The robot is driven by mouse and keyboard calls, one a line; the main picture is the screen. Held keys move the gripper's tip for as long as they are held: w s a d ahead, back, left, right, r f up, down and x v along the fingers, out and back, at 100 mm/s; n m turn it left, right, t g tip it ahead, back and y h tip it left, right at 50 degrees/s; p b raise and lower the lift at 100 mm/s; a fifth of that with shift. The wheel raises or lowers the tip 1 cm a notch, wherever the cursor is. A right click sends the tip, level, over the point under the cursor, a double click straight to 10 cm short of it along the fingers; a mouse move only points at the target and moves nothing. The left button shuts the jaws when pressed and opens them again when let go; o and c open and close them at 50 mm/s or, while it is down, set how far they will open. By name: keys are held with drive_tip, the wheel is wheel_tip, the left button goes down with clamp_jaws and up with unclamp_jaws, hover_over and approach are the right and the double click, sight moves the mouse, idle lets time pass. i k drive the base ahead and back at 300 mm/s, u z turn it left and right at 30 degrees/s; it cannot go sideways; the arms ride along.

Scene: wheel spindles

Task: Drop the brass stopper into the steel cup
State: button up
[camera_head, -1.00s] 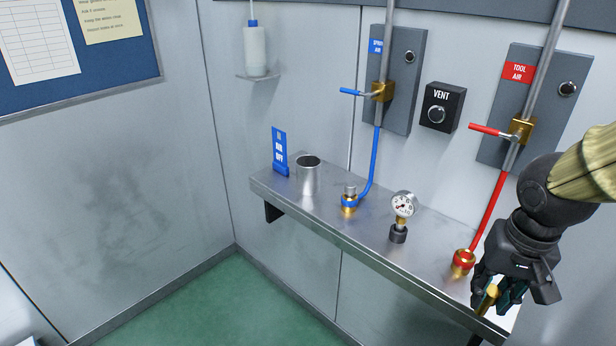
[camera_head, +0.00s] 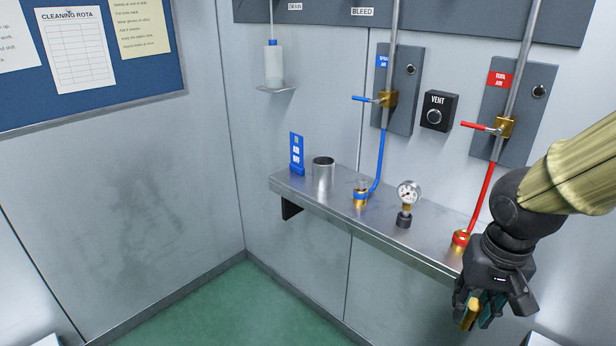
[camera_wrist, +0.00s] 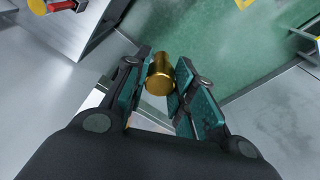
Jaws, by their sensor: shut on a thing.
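The brass stopper (camera_wrist: 160,74) is a short gold cylinder between my gripper's teal finger pads in the wrist view. My gripper (camera_head: 475,307) is shut on it, and the stopper shows as a gold piece at the fingertips in the head view. My gripper is in front of the shelf's right end, apart from the steel cup. The steel cup (camera_head: 323,172) stands upright on the left part of the steel shelf, with its dark opening facing up. Its inside bottom is hidden.
Green floor (camera_head: 215,305) lies open in front.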

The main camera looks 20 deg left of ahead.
sight(322, 187)
drive_tip(key=u, duration=1.8)
drive_tip(key=i, duration=2.9)
drive_tip(key=z, duration=2.75)
